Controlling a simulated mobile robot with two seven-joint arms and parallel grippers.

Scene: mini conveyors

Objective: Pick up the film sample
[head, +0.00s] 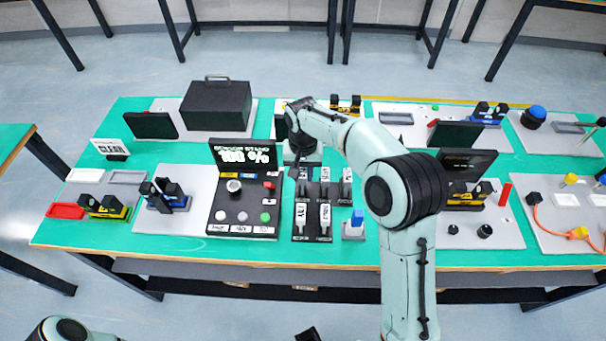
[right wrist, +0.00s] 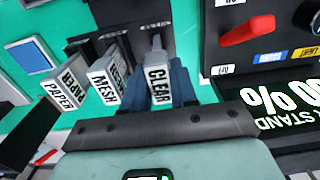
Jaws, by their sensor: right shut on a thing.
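My right gripper (head: 300,168) is over the back left slot of the dark sample rack (head: 312,232) in the head view. In the right wrist view its two dark blue fingers (right wrist: 155,72) are shut on a light sample labelled CLEAR (right wrist: 158,86). No label reads "film", so I cannot confirm that this is the film sample. Its lower end is hidden, and I cannot tell whether it is clear of the rack. Beside it stand samples labelled MESH (right wrist: 103,86) and PAPER (right wrist: 63,90).
The test stand with a "100 %" display (head: 245,155) is just left of the rack, with a red switch (right wrist: 245,28) close to my gripper. A blue-topped block (head: 355,222) stands right of the rack. A black case (head: 215,105) is at the back left.

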